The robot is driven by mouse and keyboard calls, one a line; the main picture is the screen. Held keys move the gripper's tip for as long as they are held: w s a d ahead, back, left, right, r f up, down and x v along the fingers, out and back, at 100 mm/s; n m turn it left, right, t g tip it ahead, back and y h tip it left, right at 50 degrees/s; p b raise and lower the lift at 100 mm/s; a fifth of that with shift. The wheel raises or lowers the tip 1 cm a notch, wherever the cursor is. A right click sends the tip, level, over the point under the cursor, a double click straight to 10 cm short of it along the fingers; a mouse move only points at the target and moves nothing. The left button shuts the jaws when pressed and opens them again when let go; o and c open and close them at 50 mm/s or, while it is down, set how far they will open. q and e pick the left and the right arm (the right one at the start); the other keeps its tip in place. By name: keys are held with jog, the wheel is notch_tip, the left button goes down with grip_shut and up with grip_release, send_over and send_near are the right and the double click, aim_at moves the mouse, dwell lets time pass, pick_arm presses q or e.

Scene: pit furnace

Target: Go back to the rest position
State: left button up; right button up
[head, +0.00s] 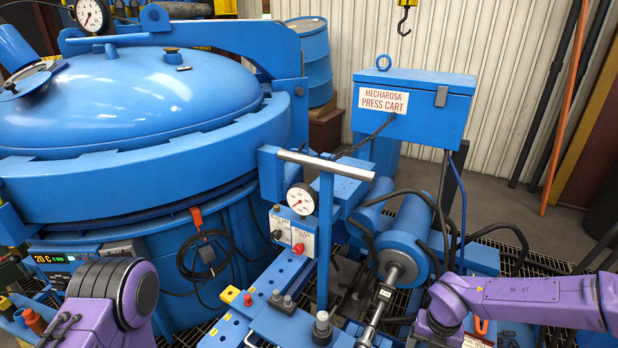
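My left arm (118,296) is purple with a dark grey ribbed joint cover and shows at the lower left, in front of the furnace. Its gripper does not show in the head view. My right arm (520,298) is purple and comes in from the right edge, reaching to a rounded joint at the lower right of the press cart. Its gripper does not show either; that arm runs out of view at the bottom edge. Whether either gripper holds anything cannot be seen.
A large blue pit furnace (130,105) with a closed domed lid fills the left. The blue press cart (417,105), with a T-handle (325,165), gauge (301,199) and cylinder (405,243), stands in the middle. A hook (404,20) hangs behind. Open floor (530,215) lies at the right.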

jog(key=s+f+n+t+h+b, duration=0.1)
jog(key=s+f+n, duration=0.1)
jog(key=n, duration=0.4)
jog(key=s+d+f+n+t+h+b, duration=0.1)
jog(key=s+f+n+h, duration=0.1)
jog(key=f+n, duration=0.2)
jog(key=s+d+f+n+t+h+b, duration=0.1)
jog(key=s+f+n, duration=0.1)
jog(key=n, duration=0.6)
jog(key=shift+f+h, duration=0.3)
jog(key=shift+f, duration=0.6)
jog(key=s+f+n+b, duration=0.2)
jog(key=s+f+n, duration=0.1)
jog(key=s+n, duration=0.2)
jog(key=s+f+n+b, duration=0.3)
jog(key=s+f+n, duration=0.1)
jog(key=s+n, duration=0.2)
jog(key=s+f+n+y+b, duration=0.1)
jog(key=s+f+n+b, duration=0.1)
jog(key=s+f+n, duration=0.2)
jog(key=shift+s+d+f+n+t, duration=0.15)
jog(key=shift+s+n+t, duration=0.05)
jog(key=shift+s+n, duration=0.25)
jog(key=shift+s+d+f+n+t, duration=0.1)
jog(key=shift+s+n+t, duration=0.1)
jog(key=shift+s+n, duration=0.25)
jog(key=shift+s, duration=0.2)
pick_arm(q)
notch_tip(320, 180, down, 10)
jog(key=shift+w, duration=0.35)
